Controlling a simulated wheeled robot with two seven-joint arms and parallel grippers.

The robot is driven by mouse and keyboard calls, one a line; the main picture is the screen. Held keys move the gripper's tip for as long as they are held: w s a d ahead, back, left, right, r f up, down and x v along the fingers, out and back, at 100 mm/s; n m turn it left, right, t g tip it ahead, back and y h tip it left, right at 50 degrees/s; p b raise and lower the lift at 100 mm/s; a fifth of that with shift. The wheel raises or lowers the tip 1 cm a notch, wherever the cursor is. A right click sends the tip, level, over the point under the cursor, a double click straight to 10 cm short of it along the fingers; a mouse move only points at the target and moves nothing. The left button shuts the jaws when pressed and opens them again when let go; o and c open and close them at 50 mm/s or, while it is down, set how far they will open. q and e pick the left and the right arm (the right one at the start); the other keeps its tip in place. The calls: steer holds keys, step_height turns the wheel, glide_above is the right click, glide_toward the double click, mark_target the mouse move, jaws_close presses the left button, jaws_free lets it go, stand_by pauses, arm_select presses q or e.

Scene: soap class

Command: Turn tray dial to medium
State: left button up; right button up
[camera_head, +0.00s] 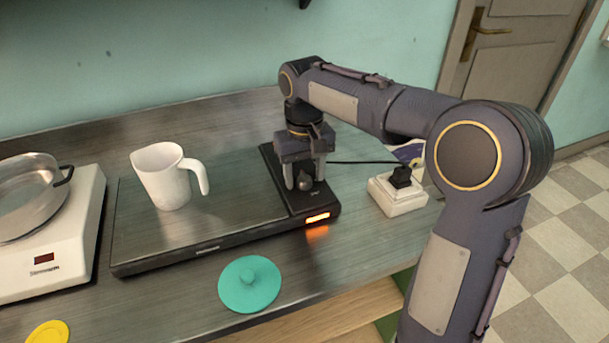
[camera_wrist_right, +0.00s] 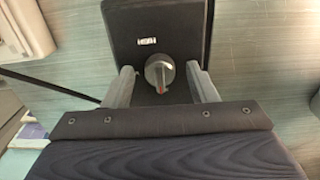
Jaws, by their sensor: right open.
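The warming tray (camera_head: 235,227) is a flat black-edged plate on the counter, with a control panel at its right end. An orange display glows at the panel's front. The dial (camera_head: 305,182) is a round knob on the panel; it also shows in the right wrist view (camera_wrist_right: 160,72), with a small red mark near its lower edge. My right gripper (camera_head: 305,180) points down over the panel. Its open fingers stand on either side of the dial in the right wrist view (camera_wrist_right: 162,88), with gaps between them and the knob. The dial's setting cannot be read. My left gripper is not in view.
A white mug (camera_head: 168,178) stands on the tray. A teal lid (camera_head: 249,284) lies in front, a yellow disc (camera_head: 48,334) at lower left. A white socket block (camera_head: 397,193) with a plug is right.

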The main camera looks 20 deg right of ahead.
steer(key=c, duration=1)
steer(key=shift+o, duration=0.2)
steer(key=m+p, duration=0.2)
steer(key=m, duration=0.1)
steer(key=shift+r+p, duration=0.15)
steer(key=shift+p, duration=0.15)
steer(key=m+p, duration=0.2)
steer(key=m, duration=0.2)
steer(key=shift+m+p, duration=0.3)
steer(key=shift+p, duration=0.1)
steer(key=m+p, duration=0.2)
steer(key=m, duration=0.2)
steer(key=shift+m, duration=0.3)
steer(key=shift+m+p, duration=1)
steer(key=shift+m, duration=0.8)
steer(key=shift+f, duration=0.2)
